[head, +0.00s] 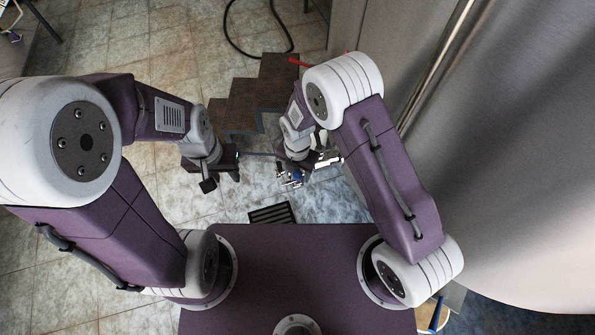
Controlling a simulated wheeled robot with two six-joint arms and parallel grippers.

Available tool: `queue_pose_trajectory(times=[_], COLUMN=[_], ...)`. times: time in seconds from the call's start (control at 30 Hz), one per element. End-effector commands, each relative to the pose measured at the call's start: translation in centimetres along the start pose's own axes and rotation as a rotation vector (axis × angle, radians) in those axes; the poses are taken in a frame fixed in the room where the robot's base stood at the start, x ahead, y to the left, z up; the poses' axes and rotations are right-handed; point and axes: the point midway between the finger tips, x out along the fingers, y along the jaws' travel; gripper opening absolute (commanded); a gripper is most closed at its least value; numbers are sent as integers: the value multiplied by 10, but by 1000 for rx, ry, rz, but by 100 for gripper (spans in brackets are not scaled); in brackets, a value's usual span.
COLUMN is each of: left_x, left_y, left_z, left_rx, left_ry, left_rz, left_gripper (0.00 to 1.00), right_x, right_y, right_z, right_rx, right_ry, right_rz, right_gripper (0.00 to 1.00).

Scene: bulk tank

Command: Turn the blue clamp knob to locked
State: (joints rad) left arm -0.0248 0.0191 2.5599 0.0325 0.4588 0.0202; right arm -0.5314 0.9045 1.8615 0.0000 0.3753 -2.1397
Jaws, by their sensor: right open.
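A small blue part (297,177), which looks like the clamp knob, shows low beside bright metal fittings in the middle of the head view. Its shape and its turned position are too small to tell. My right gripper (300,168) is open right by these fittings. The arm and gripper body partly hide the spot, and I cannot tell whether the fingers touch the blue part. My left gripper (222,178) hangs to the left, apart from the fittings, with nothing visible in it. Its jaw opening is unclear.
Brown steps (258,100) stand beyond the grippers. A large steel tank wall (520,150) fills the right side, close to my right arm. A black hose (245,50) lies on the tiled floor (190,50). A dark floor grate (271,213) lies ahead of my base.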

Motion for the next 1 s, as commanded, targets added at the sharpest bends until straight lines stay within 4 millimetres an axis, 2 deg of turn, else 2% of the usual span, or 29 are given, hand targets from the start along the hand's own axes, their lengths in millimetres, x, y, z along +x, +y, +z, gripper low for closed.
queue_pose_trajectory(times=[0.27,0.4,0.47,0.77,1.0], left_x=[0,0,0,-1,-5], left_y=[0,0,0,0,0], left_z=[0,0,0,0,0], left_rx=[0,0,0,0,0], left_ry=[0,0,0,0,0], left_rz=[0,0,0,0,0], left_gripper=[36,36,36,36,36], right_x=[3,3,3,2,1], right_y=[0,0,0,0,0], right_z=[0,0,0,0,0], right_rx=[1,1,1,31,169], right_ry=[0,0,0,0,0], right_rz=[0,0,0,0,0], right_gripper=[52,13,0,0,0])
